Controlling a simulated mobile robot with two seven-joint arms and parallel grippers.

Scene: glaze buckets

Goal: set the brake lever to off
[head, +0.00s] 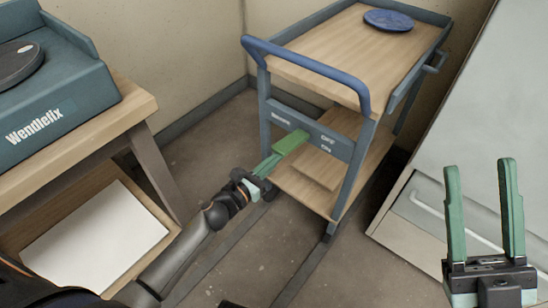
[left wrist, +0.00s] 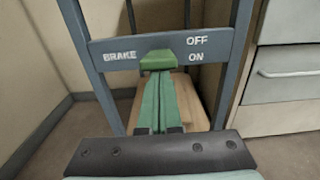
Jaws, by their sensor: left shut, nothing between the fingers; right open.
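The green brake lever (head: 291,142) sticks out from the grey crossbar on the end of the cart (head: 345,128). In the left wrist view the lever (left wrist: 158,60) sits between the word BRAKE and the words OFF (upper) and ON (lower), nearer the height of ON. My left gripper (head: 274,160) is shut and empty, its fingertips at or just below the lever's near end. In the left wrist view its fingers (left wrist: 158,78) point straight at the lever; I cannot tell whether they touch it. My right gripper (head: 477,164) is open and empty, far to the right of the cart.
The cart has a blue push handle (head: 305,62) above the crossbar and a blue plate (head: 388,20) on its top shelf. A wooden table (head: 125,105) with a Wendlefix device (head: 60,105) stands at left. A pale cabinet (head: 465,95) stands at right. Floor is clear in front.

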